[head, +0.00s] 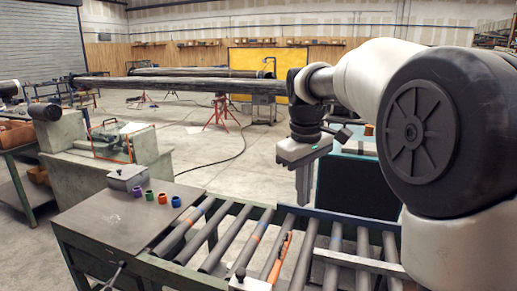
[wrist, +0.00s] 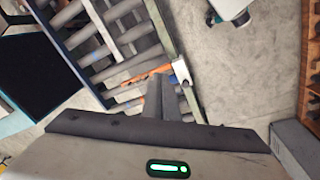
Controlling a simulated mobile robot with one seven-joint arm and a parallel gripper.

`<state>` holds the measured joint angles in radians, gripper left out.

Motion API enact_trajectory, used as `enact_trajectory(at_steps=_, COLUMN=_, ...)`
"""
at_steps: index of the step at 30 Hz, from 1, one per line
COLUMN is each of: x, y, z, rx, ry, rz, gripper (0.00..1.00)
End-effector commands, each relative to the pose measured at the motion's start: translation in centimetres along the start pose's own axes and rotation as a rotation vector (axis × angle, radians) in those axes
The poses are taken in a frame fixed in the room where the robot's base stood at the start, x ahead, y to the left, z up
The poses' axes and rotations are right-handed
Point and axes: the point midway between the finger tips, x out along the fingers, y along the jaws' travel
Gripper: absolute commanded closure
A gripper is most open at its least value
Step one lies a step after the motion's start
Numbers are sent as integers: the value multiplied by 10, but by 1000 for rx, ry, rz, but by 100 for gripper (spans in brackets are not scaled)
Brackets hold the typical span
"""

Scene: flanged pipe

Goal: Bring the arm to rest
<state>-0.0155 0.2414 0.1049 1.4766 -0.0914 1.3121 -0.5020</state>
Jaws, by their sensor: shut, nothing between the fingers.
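My gripper (head: 302,200) hangs from my arm on the right of the head view, pointing down, with its fingers together and nothing between them. It is above the far part of the roller conveyor (head: 215,236), apart from the rollers as far as I can tell. In the wrist view my gripper (wrist: 158,98) shows its closed fingers in front of the rollers (wrist: 118,35). The arm is bent, with its large elbow filling the right of the head view.
An orange tool (head: 277,258) lies along the rollers near a small white box (head: 250,284). Several coloured rings (head: 162,198) and a grey lidded box (head: 127,178) stand on the metal table (head: 110,226). A dark cabinet (head: 352,187) stands behind the conveyor. Open floor lies beyond.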

Motion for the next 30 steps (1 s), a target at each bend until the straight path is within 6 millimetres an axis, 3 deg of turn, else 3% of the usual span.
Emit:
enact_trajectory(at_steps=1, x=-15, y=-9, z=22, rx=48, ry=29, rz=21, gripper=100)
enact_trajectory(at_steps=6, x=-36, y=-42, z=89, rx=233, ry=128, rz=66, gripper=100)
enact_trajectory(at_steps=10, x=-34, y=-70, z=141, rx=378, ry=212, rz=83, gripper=100)
enact_trajectory(at_steps=15, x=-14, y=-102, z=193, rx=536, ry=310, rz=83, gripper=100)
enact_trajectory(at_steps=21, x=6, y=-121, z=220, rx=631, ry=369, rz=74, gripper=100)
enact_trajectory(at_steps=30, x=9, y=-123, z=223, rx=643, ry=375, rz=71, gripper=100)
